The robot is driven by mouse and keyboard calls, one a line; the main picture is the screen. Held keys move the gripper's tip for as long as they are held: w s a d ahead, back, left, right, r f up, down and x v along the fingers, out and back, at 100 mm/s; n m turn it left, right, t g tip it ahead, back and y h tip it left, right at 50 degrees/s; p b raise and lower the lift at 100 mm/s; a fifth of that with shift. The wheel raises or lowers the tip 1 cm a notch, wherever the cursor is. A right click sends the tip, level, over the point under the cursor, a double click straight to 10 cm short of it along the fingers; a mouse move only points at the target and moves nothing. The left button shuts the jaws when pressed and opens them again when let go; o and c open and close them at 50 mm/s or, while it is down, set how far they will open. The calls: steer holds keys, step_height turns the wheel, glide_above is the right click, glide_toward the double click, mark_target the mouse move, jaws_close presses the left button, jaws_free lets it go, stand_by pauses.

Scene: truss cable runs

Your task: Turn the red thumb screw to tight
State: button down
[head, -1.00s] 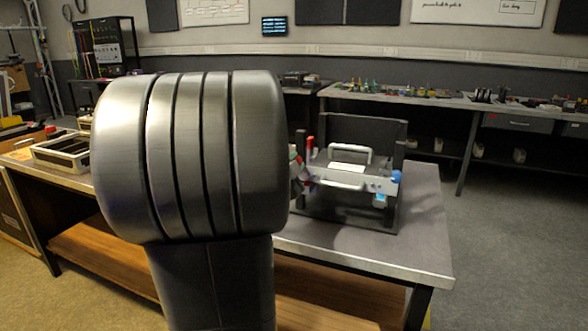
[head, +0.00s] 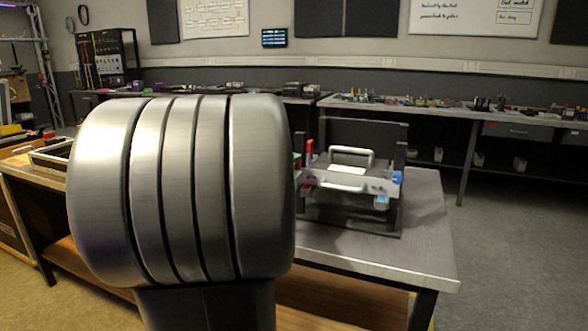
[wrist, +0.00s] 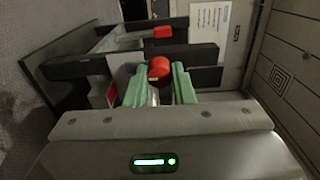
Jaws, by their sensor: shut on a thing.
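In the wrist view the red thumb screw (wrist: 160,66) shows as a rounded red head between two pale green fingers. My gripper (wrist: 159,78) is shut on it, with a finger on each side. The lower part of the screw is hidden between the fingers, and I cannot tell how tight it is. In the head view my thick grey arm hides most of the gripper. The grey fixture (head: 345,179) with white handles stands on the bench to the right of my arm. An upright red part (head: 309,149) shows at its left side.
Another red block (wrist: 163,32) sits beyond the screw in the wrist view, near dark fixture walls. A blue knob (head: 397,178) is at the fixture's right end. The bench top (head: 430,225) is clear to the right. An open tray lies at far left.

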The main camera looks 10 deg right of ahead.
steer(key=shift+f, duration=0.1)
stand_by(0.3)
steer(key=c, duration=1.2)
jaws_free()
steer(key=shift+c, duration=0.2)
steer(key=p+v, duration=0.3)
steer(key=v, duration=1)
steer(key=shift+s+a, duration=0.25)
steer(key=shift+s, duration=0.1)
steer(key=b+x, duration=0.3)
steer(key=x, duration=1.1)
steer(key=shift+s, duration=0.1)
